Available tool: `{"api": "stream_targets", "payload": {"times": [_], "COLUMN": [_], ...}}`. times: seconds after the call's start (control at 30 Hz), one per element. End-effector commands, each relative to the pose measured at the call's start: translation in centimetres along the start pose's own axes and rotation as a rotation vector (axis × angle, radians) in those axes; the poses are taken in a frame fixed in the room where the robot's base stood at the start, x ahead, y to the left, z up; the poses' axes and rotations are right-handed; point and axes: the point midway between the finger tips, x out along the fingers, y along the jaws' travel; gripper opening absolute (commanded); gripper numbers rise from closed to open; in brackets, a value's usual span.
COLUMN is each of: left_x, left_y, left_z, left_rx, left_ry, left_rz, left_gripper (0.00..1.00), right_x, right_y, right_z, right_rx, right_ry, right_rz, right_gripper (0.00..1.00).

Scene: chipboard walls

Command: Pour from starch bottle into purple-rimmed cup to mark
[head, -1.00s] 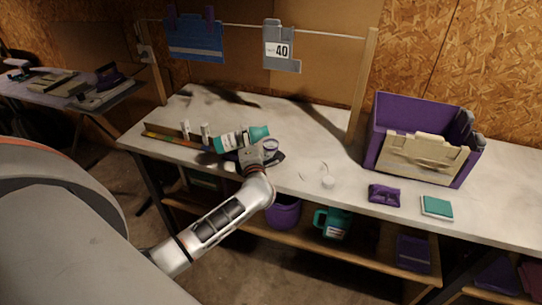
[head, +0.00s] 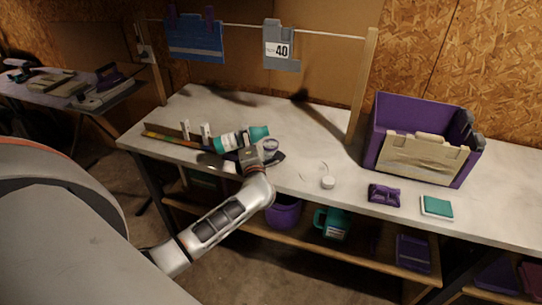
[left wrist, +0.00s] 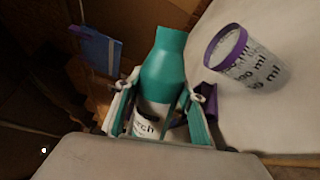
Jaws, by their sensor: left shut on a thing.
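The starch bottle (head: 228,141) has a white label and a teal top. The clear cup (left wrist: 255,66), with dark ml markings, stands on the bench beside the bottle's mouth. No stream shows, and I cannot tell the level in the cup. My right gripper is not in view.
The workbench (head: 300,125) has free room behind the cup. White holders (head: 206,131) stand at left.

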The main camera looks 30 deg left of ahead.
Motion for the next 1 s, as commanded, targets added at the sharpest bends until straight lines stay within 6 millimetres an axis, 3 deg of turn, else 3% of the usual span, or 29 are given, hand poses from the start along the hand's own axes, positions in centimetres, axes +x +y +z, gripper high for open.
{"api": "stream_targets", "payload": {"times": [1.0], "left_x": [0.03], "left_y": [0.26], "left_z": [0.09], "left_rx": [0.019], "left_ry": [-0.001], "left_rz": [0.002], "left_gripper": [0.07], "right_x": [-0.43], "right_y": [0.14], "right_z": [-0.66], "right_rx": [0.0], "right_ry": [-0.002], "right_rz": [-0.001], "right_gripper": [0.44]}}
